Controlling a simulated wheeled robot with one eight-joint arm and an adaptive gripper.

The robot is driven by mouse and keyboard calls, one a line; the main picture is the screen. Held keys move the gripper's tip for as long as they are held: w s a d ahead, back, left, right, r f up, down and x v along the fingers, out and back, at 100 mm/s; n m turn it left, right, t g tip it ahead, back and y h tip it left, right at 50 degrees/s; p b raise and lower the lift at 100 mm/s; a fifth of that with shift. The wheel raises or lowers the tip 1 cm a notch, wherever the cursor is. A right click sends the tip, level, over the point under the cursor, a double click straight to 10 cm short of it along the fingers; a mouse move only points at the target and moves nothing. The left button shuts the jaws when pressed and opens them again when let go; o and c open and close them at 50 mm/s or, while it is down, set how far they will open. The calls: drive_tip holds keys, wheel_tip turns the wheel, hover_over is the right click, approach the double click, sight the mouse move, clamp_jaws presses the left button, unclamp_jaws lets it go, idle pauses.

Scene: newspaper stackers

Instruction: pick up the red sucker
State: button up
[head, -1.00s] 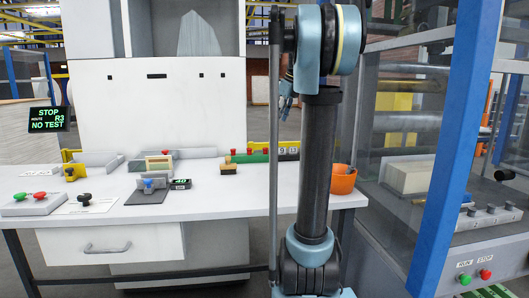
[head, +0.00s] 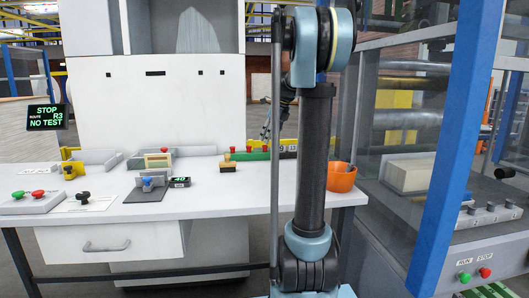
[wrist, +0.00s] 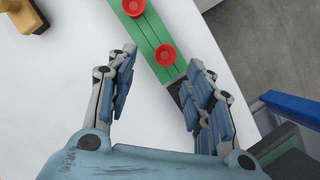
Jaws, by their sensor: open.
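In the wrist view two round red suckers lie on a green strip (wrist: 150,34). The nearer red sucker (wrist: 165,54) shows between the fingertips, and the farther red sucker (wrist: 133,8) is cut by the top edge. My gripper (wrist: 162,57) is open and empty, its fingers on both sides of the nearer sucker in the picture. I cannot tell how high above it they are. In the head view the green strip (head: 252,156) lies at the back of the white table. My arm hides its right part, and my gripper (head: 267,132) shows just above it, partly hidden.
A wooden-handled block (head: 228,167) stands in front of the strip; it is also at the wrist view's top left (wrist: 24,14). A white panel (head: 155,110) rises behind. The front middle of the white table (head: 225,200) is clear.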

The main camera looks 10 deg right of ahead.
sight(266, 146)
drive_tip(key=x, duration=0.2)
drive_tip(key=w+x, duration=0.1)
drive_tip(key=x, duration=0.1)
drive_tip(key=shift+r, duration=0.1)
drive_tip(key=shift+w+a+f, duration=0.1)
drive_tip(key=shift+a+f, duration=0.05)
drive_tip(key=shift+f, duration=0.35)
drive_tip(key=c, duration=0.9)
